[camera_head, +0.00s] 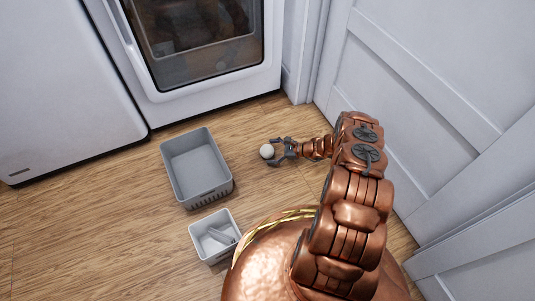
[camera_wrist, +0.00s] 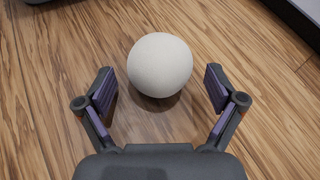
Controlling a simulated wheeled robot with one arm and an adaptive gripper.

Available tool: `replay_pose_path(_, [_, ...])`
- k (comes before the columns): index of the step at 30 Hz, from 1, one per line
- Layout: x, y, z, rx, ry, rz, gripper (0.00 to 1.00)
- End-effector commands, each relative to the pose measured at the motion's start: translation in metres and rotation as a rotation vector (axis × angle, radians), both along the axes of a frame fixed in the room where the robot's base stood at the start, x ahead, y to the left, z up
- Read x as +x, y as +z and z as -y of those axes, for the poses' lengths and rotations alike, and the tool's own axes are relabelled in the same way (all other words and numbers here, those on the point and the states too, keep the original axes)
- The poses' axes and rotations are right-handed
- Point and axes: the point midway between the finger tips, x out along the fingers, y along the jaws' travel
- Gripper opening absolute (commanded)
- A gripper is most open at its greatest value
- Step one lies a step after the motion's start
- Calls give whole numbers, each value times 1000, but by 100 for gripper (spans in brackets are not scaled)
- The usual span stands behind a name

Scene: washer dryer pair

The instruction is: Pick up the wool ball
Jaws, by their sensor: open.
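The wool ball (camera_head: 267,151) is a small off-white ball on the wooden floor. In the wrist view the wool ball (camera_wrist: 160,65) sits just ahead of my fingertips, centred between them. My gripper (camera_head: 277,153) is at the end of my copper-coloured arm, close to the floor beside the ball. In the wrist view my gripper (camera_wrist: 160,90) is open, with one finger to the left and one to the right. Clear gaps show between both fingers and the ball, and nothing is held.
A large empty grey basket (camera_head: 211,190) stands left of the ball. A smaller bin (camera_head: 231,250) with pale items inside is nearer my base. A glass-door appliance (camera_head: 215,85) and a white appliance (camera_head: 65,85) stand behind. A panelled wall (camera_head: 425,75) is at the right.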

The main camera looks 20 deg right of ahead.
Motion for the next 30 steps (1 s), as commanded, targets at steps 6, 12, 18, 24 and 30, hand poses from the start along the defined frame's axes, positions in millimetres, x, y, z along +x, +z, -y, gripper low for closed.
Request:
replay_pose_path(6, [9,-7,-12,-2,-1,-1,93])
replay_pose_path(12, [8,-6,-12,0,-1,-1,88])
replay_pose_path(18, [8,-6,-12,0,-1,-1,67])
replay_pose_path(24, [8,-6,-12,1,0,-1,46])
replay_pose_path(30, [8,-6,-12,1,0,-1,35])
